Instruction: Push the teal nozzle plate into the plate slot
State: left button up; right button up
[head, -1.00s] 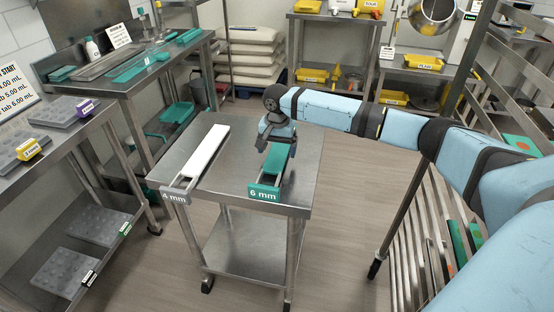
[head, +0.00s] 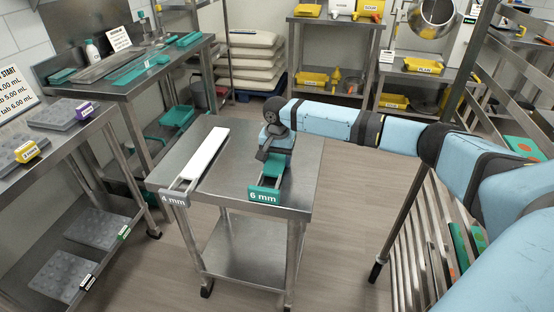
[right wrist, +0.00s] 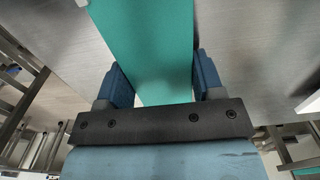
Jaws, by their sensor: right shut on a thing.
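The teal nozzle plate (head: 271,171) lies in the rack marked "6 mm" (head: 264,195) on the small steel table. My right gripper (head: 270,153) is over the plate's far part and hides it. In the right wrist view the teal plate (right wrist: 150,45) runs between the two blue fingers of my right gripper (right wrist: 162,80), which is shut on it. I cannot tell whether the plate is lifted off its rack. My left gripper is not in view. I cannot pick out the plate slot in these views.
A white plate (head: 207,150) lies in the "4 mm" rack (head: 174,198) on the same steel table (head: 230,180). A bench with trays (head: 75,115) stands at left. A slatted rack (head: 420,235) stands at right below my arm. Open floor (head: 345,185) lies right of the table.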

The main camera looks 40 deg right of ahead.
aim_at(277, 158)
notch_tip(277, 158, up, 20)
jog(key=p, duration=0.3)
